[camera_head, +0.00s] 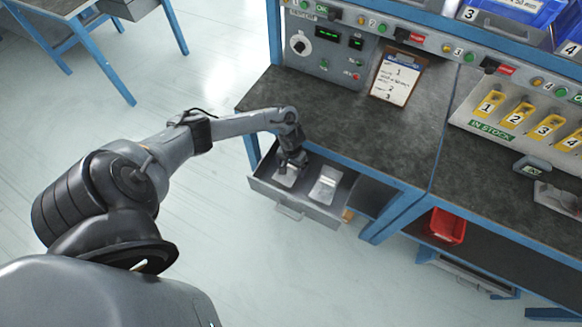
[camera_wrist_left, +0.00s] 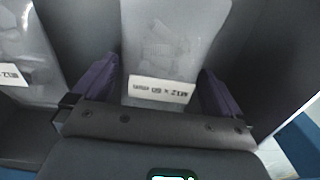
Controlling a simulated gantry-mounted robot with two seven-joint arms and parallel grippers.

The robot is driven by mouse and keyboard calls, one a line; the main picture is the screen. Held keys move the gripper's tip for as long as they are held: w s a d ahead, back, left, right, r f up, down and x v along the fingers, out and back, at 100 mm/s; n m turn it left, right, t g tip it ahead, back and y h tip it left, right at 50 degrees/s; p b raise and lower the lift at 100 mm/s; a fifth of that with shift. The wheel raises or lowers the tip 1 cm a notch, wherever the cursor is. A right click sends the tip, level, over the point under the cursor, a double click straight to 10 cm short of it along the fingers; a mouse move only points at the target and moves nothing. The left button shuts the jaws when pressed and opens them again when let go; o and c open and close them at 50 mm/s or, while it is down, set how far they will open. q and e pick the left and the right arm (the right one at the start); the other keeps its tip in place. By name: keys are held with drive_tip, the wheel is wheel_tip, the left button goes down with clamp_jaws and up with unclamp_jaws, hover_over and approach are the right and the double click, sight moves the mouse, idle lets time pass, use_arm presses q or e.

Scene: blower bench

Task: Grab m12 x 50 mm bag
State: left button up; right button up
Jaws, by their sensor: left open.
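A clear bag with a white label, the M12 x 50 mm bag (camera_wrist_left: 172,48), lies in the open drawer (camera_head: 302,208). In the head view the bag (camera_head: 287,175) is at the drawer's left, partly hidden by my left gripper (camera_head: 292,160). In the left wrist view the label, upside down, appears to read M12 x 50 mm. The fingers of my left gripper (camera_wrist_left: 160,85) are open, one on each side of the bag. I cannot tell whether they touch it. A second labelled bag (camera_head: 325,186) lies to the right in the drawer. My right gripper is not in view.
The drawer walls stand close around the gripper. The dark bench top (camera_head: 345,125) overhangs behind it, with a clipboard (camera_head: 397,77) and control panel (camera_head: 330,50). A red bin (camera_head: 446,227) sits on the lower shelf to the right. The floor in front is clear.

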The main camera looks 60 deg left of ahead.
use_arm(q)
drive_tip(key=shift+c, duration=0.2)
drive_tip(key=c, duration=0.9)
drive_tip(key=shift+c, duration=1.1)
drive_tip(key=shift+r, duration=0.1)
